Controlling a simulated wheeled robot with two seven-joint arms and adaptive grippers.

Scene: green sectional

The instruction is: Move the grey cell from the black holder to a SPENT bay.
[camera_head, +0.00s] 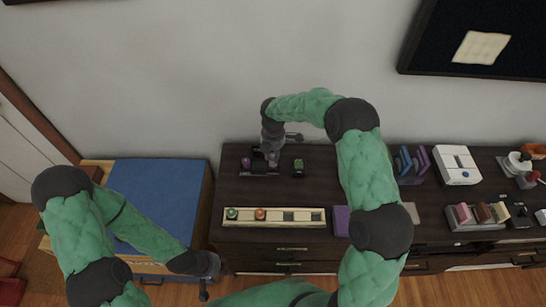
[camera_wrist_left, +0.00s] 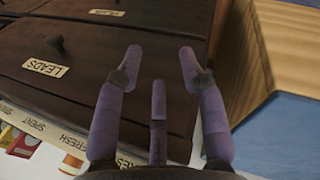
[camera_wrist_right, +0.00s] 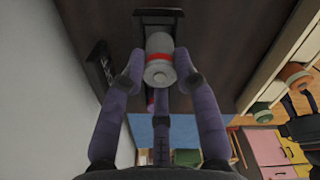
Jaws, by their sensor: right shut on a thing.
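The grey cell (camera_wrist_right: 160,72), with a red band, is between the fingers of my right gripper (camera_wrist_right: 157,75), which is shut on it. In the head view my right gripper (camera_head: 272,158) is at the black holder (camera_head: 259,174) at the back left of the dark cabinet. The holder also shows in the right wrist view (camera_wrist_right: 158,15), beyond the cell. I cannot tell whether the cell is still seated. The long pale bay tray (camera_head: 275,225) holds a green cell and an orange cell at left; its two right bays look empty. My left gripper (camera_wrist_left: 160,70) is open and empty before the drawers.
A purple item (camera_head: 246,163) is at the holder's left; a small green-topped black device (camera_head: 298,168) stands to the right. A purple block (camera_head: 341,220) is right of the tray. A blue-topped box (camera_head: 155,195) stands left. The cabinet between holder and tray is clear.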

